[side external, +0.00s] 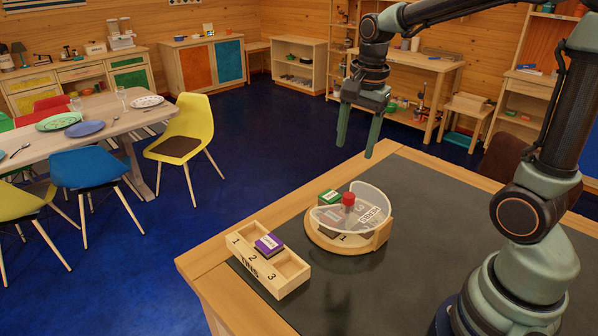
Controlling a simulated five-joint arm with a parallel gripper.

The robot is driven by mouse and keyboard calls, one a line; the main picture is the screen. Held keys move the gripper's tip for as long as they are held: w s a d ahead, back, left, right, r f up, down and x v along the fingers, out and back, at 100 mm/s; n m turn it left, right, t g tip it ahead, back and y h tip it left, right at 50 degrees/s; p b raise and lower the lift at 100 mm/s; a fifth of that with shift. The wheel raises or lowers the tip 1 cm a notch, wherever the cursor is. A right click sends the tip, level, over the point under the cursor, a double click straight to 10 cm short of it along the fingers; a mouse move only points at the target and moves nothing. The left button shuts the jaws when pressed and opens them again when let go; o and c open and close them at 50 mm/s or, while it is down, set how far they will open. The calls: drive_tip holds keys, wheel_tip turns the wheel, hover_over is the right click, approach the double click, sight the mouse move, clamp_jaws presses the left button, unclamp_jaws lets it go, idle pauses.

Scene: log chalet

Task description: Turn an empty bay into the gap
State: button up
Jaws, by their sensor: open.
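The carousel (324,240) is a round wooden base on the dark mat with a low clear wall and a red knob (348,198) at its centre. A green tin (329,196) sits at its back left. Grey tins with printed labels show blurred through the clear wall; one reads like HERBS. A figure that looks like 1 is near the front. I cannot tell for sure which bay faces the gap. A wooden tray (247,268) marked TINS, with places 1, 2 and 3, holds a purple tin (269,245) in place 2. My gripper (356,150) is open and empty, above and behind the carousel, touching nothing.
The mat (430,215) right of the carousel is clear up to my arm's base. The table's wooden edge (215,262) runs close to the tray. A dining table (110,108) with chairs, shelves and cabinets stand farther off.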

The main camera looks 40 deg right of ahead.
sight(349, 195)
drive_tip(key=f+m, duration=0.1)
drive_tip(key=f, duration=0.4)
drive_tip(key=w+d+f+m+g, duration=0.1)
drive_tip(key=f+m, duration=0.1)
drive_tip(key=f, duration=0.2)
drive_tip(key=d+f+m, duration=0.1)
drive_tip(key=f+m, duration=0.1)
drive_tip(key=f, duration=0.3)
drive_tip(key=shift+w+d+f, duration=0.25)
drive_tip(key=shift+w+f, duration=0.1)
drive_tip(key=shift+w, duration=0.05)
clamp_jaws()
